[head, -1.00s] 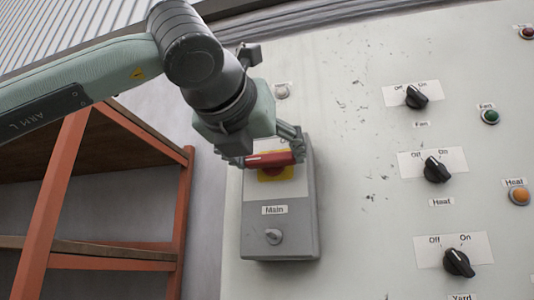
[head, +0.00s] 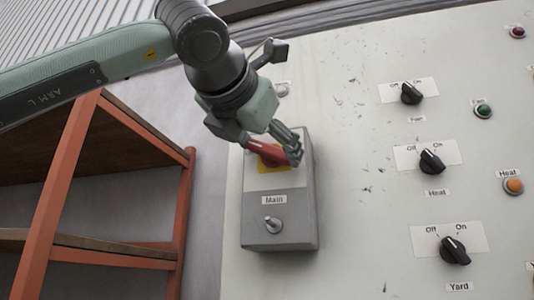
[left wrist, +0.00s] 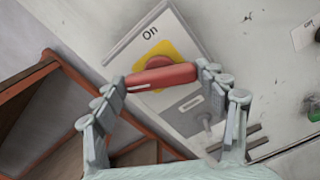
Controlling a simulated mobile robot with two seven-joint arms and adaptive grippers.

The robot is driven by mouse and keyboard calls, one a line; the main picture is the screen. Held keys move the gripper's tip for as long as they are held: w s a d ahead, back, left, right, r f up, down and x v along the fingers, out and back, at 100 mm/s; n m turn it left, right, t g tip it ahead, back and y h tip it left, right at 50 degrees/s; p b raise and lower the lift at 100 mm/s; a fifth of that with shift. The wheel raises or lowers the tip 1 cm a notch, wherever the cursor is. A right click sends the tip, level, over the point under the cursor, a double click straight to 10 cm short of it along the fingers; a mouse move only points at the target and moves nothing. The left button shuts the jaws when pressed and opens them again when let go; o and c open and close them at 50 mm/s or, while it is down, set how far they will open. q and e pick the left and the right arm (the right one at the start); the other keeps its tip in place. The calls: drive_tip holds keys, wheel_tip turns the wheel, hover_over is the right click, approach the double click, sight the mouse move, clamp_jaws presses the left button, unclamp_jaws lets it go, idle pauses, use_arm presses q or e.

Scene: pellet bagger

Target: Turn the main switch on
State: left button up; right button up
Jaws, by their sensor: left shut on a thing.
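The main switch is a grey box labelled "Main" (head: 279,224) on the pale panel, with a red handle (head: 270,152) over a yellow plate (head: 274,169). My left gripper (head: 270,148) is at the handle, its fingers at the handle's two ends. In the left wrist view the red handle (left wrist: 160,77) lies between the two fingers, which are shut on it. The word "On" (left wrist: 150,33) shows beside the yellow plate there. In the head view the handle is tilted, its right end lower. The gripper hides part of the box's top. My right gripper is not in view.
Black knobs for Fan (head: 411,94), Heat (head: 431,161) and Yard (head: 454,250) are to the right, with round lamps beyond. A small key-like knob (head: 273,224) is low on the switch box. An orange-framed shelf (head: 177,205) stands at left.

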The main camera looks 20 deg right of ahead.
use_arm(q)
drive_tip(key=m, duration=0.2)
drive_tip(key=shift+m+b, duration=0.3)
drive_tip(key=shift+m, duration=0.1)
drive_tip(key=m, duration=0.2)
drive_tip(key=shift+m, duration=0.4)
drive_tip(key=m, duration=0.4)
drive_tip(key=shift+s, duration=0.1)
drive_tip(key=shift+m, duration=1.5)
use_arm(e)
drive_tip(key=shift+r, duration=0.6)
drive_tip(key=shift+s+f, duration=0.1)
use_arm(q)
drive_tip(key=o, duration=1.2)
drive_tip(key=shift+c, duration=0.2)
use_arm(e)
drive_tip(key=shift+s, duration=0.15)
